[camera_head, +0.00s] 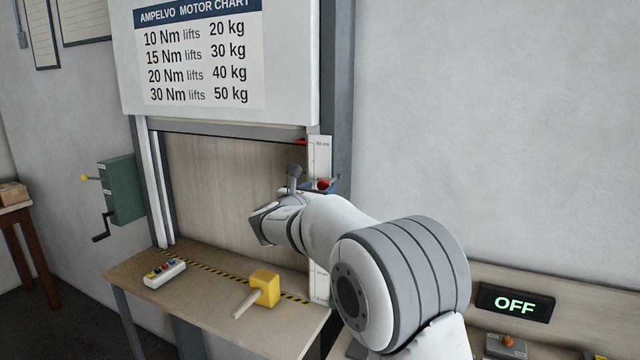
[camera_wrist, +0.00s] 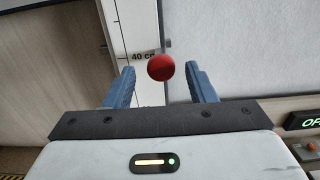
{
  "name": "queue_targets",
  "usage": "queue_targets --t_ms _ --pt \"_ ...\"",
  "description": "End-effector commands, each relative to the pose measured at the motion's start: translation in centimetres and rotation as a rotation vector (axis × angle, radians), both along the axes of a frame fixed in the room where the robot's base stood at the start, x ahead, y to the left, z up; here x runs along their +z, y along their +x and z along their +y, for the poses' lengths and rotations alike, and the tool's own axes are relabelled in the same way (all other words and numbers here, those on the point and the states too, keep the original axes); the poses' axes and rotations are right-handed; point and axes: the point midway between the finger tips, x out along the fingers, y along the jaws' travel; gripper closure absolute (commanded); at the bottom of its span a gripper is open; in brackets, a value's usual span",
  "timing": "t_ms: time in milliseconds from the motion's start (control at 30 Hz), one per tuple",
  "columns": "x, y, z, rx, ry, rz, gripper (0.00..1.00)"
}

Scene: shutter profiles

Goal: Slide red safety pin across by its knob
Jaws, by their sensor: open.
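The red knob of the safety pin (camera_wrist: 161,67) sits between the two blue fingers of my gripper (camera_wrist: 160,85) in the wrist view, with a visible gap on each side. My gripper is open. In the head view the red knob (camera_head: 324,184) shows just above my wrist, in front of the white scale strip at the right door post. My gripper (camera_head: 322,187) is mostly hidden there behind my arm. A short part of the pin's metal shows above the knob in the wrist view.
A white scale strip (camera_head: 319,155) runs down the right post. A green crank box (camera_head: 123,190) hangs at left. An OFF display (camera_head: 515,303) is at right.

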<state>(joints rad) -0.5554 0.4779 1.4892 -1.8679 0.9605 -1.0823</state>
Motion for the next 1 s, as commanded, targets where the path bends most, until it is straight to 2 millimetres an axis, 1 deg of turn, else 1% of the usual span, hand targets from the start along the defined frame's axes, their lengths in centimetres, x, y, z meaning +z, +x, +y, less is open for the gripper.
queue_targets --t_ms 33,133,433,1000 --pt "0.21 0.55 -0.24 -0.002 0.001 0.0 0.5" --pt "0.08 1.19 -0.47 -0.001 0.0 0.0 0.5" --pt "0.0 1.43 -0.62 -0.001 0.002 -0.001 0.5" --pt "0.03 1.43 -0.68 -0.002 0.002 -0.001 0.96"
